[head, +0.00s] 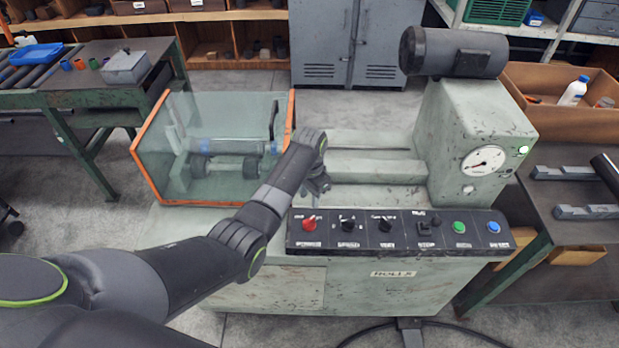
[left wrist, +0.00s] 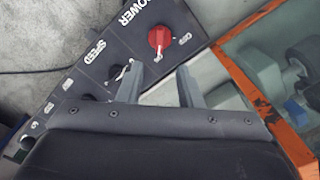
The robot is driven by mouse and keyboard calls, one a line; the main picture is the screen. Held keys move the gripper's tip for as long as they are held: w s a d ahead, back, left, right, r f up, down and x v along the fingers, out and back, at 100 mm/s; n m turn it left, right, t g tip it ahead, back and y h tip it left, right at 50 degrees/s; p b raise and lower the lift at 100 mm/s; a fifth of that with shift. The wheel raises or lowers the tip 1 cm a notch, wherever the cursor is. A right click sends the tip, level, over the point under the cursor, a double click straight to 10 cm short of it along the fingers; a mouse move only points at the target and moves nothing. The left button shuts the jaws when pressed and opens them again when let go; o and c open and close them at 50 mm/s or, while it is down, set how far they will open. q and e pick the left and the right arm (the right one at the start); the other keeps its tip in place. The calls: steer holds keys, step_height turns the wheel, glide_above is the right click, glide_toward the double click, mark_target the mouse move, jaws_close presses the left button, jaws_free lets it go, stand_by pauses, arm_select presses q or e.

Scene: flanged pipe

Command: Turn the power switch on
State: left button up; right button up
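The power switch is a red rotary knob (head: 309,223) at the left end of the dark control panel (head: 370,246). In the left wrist view the red knob (left wrist: 160,38) sits beside the word POWER, with a pale pointer mark on its lower side. My left gripper (head: 318,187) is just behind and above the knob in the head view. In the left wrist view its two fingers (left wrist: 160,84) are apart with nothing between them, and the knob lies beyond their tips, not touched. My right gripper is out of view.
A clear guard box with orange edges (head: 139,143) stands left of the gripper; its orange frame is close in the left wrist view. Black knobs (head: 348,225), a green button (head: 459,227) and a blue button (head: 493,227) are farther right. The machine head with a dial (head: 483,160) rises behind.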

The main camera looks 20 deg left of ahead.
arm_select(q)
step_height(320, 180, up, 7)
steer(key=b, duration=0.1)
steer(key=shift+f, duration=0.15)
stand_by(0.4)
